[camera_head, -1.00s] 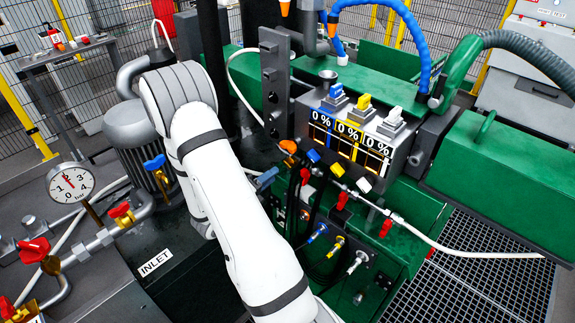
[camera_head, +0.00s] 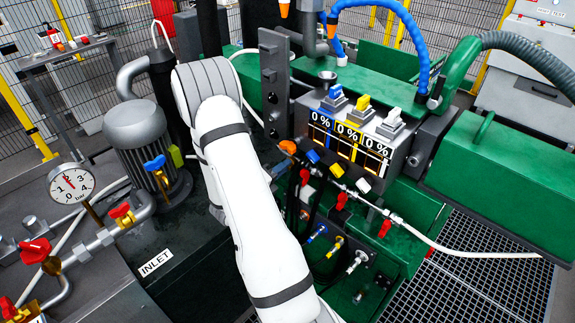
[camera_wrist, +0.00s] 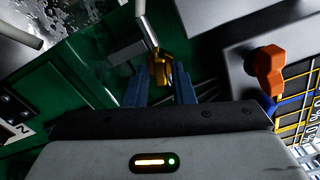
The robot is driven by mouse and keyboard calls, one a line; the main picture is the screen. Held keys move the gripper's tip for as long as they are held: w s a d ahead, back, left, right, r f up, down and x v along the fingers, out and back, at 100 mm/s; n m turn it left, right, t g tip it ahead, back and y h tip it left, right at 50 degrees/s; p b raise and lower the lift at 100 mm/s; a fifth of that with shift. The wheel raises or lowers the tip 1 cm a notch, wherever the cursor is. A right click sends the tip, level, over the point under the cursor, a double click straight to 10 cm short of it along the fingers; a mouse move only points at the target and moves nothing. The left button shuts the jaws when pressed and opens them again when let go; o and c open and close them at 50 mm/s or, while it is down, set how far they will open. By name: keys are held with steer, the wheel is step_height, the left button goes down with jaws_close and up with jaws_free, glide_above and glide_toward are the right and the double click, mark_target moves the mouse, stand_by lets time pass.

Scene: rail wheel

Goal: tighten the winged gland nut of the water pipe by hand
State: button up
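In the wrist view a brass-coloured nut (camera_wrist: 160,70) sits at the end of a light metal pipe (camera_wrist: 147,28), and I take it for the winged gland nut. My gripper (camera_wrist: 160,72) has two blue fingers, one on each side of the nut. The fingers look apart, with a narrow gap to the nut on each side; I see no clear contact. How deep the nut sits between the fingertips is hard to tell.
An orange knob (camera_wrist: 266,68) on a grey panel (camera_wrist: 240,75) is close on the right in the wrist view; it also shows in the head view (camera_head: 287,147). Green machine walls (camera_wrist: 60,95) are on the left. A gauge (camera_head: 72,184) and red-handled valves (camera_head: 35,250) stand left.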

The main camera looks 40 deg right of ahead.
jaws_close()
steer(key=m+b, duration=0.3)
steer(key=m, duration=0.1)
stand_by(0.4)
steer(key=shift+f+b, duration=0.1)
steer(key=shift+b, duration=0.3)
